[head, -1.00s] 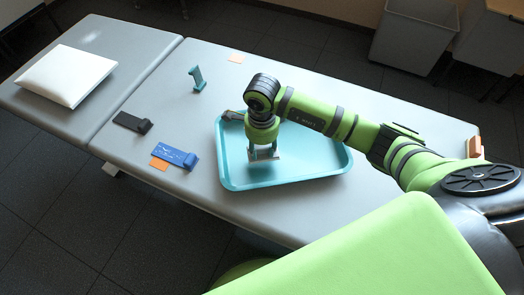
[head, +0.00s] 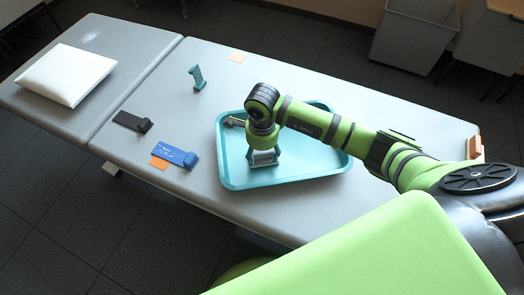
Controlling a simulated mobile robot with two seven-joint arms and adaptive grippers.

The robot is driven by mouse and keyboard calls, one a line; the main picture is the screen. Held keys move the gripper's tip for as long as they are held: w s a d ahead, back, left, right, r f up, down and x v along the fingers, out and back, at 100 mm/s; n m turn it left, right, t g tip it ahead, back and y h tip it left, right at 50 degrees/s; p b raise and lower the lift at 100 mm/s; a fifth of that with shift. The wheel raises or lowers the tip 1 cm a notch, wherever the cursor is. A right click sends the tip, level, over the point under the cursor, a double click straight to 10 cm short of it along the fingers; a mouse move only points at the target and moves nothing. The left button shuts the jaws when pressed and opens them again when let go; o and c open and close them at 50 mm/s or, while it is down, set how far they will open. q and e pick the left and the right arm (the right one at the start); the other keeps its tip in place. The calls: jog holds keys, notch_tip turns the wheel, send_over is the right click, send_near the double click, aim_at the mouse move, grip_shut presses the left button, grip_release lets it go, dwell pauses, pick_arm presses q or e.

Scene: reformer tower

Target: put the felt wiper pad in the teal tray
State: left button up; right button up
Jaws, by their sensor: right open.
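The teal tray (head: 318,168) lies on the grey padded top in the middle of the head view. My right gripper (head: 263,160) points down over the left half of the tray. Its fingers are apart, low over the tray floor, and I see nothing held between them. I cannot tell whether the fingertips touch the floor. No object is clearly recognisable as the felt wiper pad; the gripper and arm hide part of the tray. My left gripper is not in view.
Left of the tray are a blue item (head: 176,155), an orange flat piece (head: 159,162), a black item (head: 130,122) and an upright teal piece (head: 197,77). A white cushion (head: 66,75) is far left. An orange-brown block (head: 474,147) stands right.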

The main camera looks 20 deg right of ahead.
aim_at(262, 153)
notch_tip(262, 153, up, 12)
jog(key=shift+r+b, duration=0.15)
jog(key=shift+b, duration=0.2)
jog(key=shift+s, duration=0.1)
dwell(0.4)
